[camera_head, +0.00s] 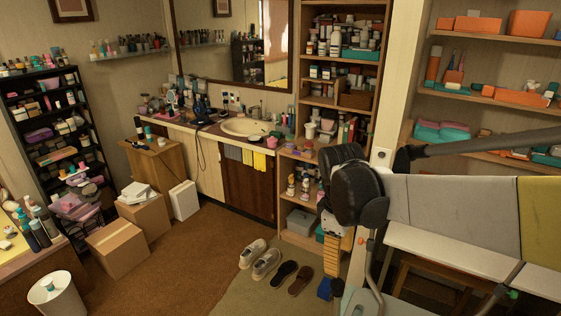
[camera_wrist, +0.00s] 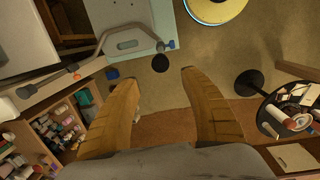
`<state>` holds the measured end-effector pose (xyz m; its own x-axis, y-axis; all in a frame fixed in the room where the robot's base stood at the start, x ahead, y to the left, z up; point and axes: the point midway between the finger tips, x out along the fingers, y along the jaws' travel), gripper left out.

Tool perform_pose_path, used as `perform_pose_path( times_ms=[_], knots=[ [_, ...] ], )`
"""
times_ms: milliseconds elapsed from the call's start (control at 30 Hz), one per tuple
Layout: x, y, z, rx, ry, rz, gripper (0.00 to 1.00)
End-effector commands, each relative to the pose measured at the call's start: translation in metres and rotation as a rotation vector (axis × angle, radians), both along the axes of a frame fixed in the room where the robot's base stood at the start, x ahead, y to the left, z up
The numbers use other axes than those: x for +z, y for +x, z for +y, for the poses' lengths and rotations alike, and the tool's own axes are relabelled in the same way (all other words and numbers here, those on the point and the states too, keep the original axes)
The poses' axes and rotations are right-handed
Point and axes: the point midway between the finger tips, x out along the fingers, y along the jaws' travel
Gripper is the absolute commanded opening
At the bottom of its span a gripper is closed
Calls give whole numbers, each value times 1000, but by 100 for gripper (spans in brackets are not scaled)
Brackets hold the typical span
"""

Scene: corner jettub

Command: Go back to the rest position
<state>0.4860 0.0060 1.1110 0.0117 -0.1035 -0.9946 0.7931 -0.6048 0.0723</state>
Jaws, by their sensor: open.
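My gripper (camera_wrist: 158,75) is open in the wrist view, its two tan fingers spread apart with nothing between them. Carpeted floor shows beyond the fingertips. In the head view my dark arm end hangs at the right of centre, with a tan finger of the gripper (camera_head: 335,250) pointing down in front of the tall shelf's lower part. The other finger cannot be made out there. The task names no object.
A tall wooden shelf (camera_head: 378,75) with bottles stands behind my arm. A grey and yellow folding seat (camera_head: 440,215) is close at the right. Shoes (camera_head: 267,263) lie on the mat. Cardboard boxes (camera_head: 117,248) and a white bin (camera_head: 58,296) stand left. Brown carpet between is clear.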

Motion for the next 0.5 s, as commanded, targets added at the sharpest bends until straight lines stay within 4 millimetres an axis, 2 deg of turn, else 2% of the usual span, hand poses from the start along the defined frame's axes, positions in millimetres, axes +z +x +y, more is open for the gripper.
perform_pose_path(
  times_ms=[267,500],
  knots=[
    [10,-54,-4,-317,89,-247,53],
    [1,-103,-5,-659,254,-489,53]
  ],
)
